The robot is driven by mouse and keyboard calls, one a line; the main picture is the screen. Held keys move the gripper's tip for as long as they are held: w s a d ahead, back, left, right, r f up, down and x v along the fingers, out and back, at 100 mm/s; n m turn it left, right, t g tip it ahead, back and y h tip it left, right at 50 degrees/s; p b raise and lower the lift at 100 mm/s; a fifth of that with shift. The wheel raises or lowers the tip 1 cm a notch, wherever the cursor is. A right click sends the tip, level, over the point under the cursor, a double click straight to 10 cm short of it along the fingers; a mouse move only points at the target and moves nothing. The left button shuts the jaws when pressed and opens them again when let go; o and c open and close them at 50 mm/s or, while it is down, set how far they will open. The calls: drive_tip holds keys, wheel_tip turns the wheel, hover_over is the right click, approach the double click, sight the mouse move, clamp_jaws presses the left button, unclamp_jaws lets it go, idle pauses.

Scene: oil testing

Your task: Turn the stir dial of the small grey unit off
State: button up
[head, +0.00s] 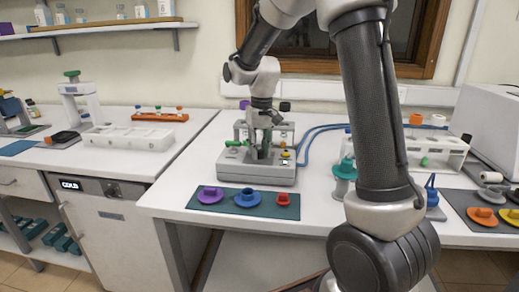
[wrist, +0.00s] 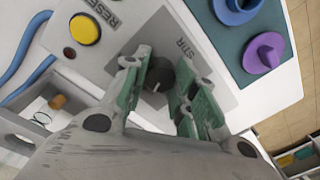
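The small grey unit (head: 256,168) stands on the white bench in the middle of the head view. Its stir dial (wrist: 159,76) is a round black knob with a pale mark, beside the printed word STIR in the wrist view. My gripper (wrist: 162,82) points down at the unit's top, with one green-padded finger on each side of the dial. The fingers look open, with the dial between them; whether either touches it I cannot tell. In the head view my gripper (head: 262,150) hides the dial.
A yellow button (wrist: 85,30) by the word RESET is on the same panel. A dark green mat (head: 245,204) with purple, blue and red pieces lies in front of the unit. Blue hoses (head: 312,140) run behind it. A white rack (head: 128,138) stands left.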

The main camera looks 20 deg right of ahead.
sight(260, 150)
drive_tip(key=shift+n, duration=0.3)
drive_tip(key=n, duration=0.3)
drive_tip(key=shift+w+n, duration=0.1)
drive_tip(key=shift+n, duration=2.1)
drive_tip(key=o, duration=1.1)
drive_tip(key=shift+c, duration=0.2)
wheel_tip(260, 150, up, 12)
drive_tip(key=shift+w+d, duration=0.15)
drive_tip(key=shift+d, duration=0.05)
